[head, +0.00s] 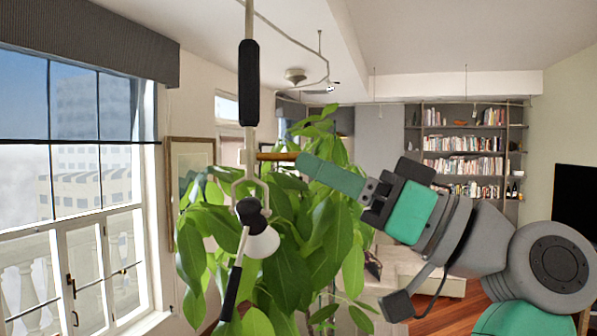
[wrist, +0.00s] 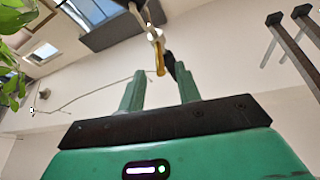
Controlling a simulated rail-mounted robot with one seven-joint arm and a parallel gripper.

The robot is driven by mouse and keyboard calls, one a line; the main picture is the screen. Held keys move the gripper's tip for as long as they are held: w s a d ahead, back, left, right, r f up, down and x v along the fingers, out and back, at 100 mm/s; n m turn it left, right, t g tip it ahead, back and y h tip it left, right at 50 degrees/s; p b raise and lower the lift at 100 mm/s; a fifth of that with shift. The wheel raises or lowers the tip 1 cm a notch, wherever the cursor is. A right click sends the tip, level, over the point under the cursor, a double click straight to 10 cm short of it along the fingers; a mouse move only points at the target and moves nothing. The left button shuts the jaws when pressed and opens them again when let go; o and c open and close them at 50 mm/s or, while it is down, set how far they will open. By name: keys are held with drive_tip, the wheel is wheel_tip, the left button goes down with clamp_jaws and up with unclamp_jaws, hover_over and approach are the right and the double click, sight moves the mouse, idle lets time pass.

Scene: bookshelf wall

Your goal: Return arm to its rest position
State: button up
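My arm reaches in from the right side of the head view, bent and pointing left. My gripper (head: 305,162) is at its left end, beside a pole lamp (head: 249,85) and in front of a large leafy plant (head: 290,250). In the wrist view my gripper (wrist: 158,80) has its two green fingers apart, with a clear gap between them. An orange-brown handle (wrist: 161,60) shows just past the fingertips there. It also shows in the head view (head: 275,156), between the fingertips and the pole. I cannot tell whether a finger touches it.
The lamp's white shade (head: 263,242) hangs low, left of my gripper. A tall window (head: 85,200) is at the left. Bookshelves (head: 465,145) stand at the back, with a pale sofa (head: 440,284) below. A dark screen (head: 577,190) is at the right edge.

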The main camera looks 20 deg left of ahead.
drive_tip(key=v, duration=0.3)
wheel_tip(320, 180, down, 13)
drive_tip(key=w+d+m+t+h, duration=0.3)
drive_tip(key=m+t+h, duration=0.7)
drive_tip(key=t, duration=0.5)
drive_tip(key=s+d+m+t+h, duration=0.2)
drive_tip(key=s+d+t+h, duration=0.1)
drive_tip(key=s+h, duration=0.3)
drive_tip(key=s+d+m+t+h, duration=0.2)
drive_tip(key=s+t+h, duration=0.3)
drive_tip(key=s, duration=0.6)
drive_tip(key=shift+d+r+m+t+h, duration=0.15)
drive_tip(key=shift+d+m+t+h, duration=0.25)
drive_tip(key=shift+d+h, duration=0.15)
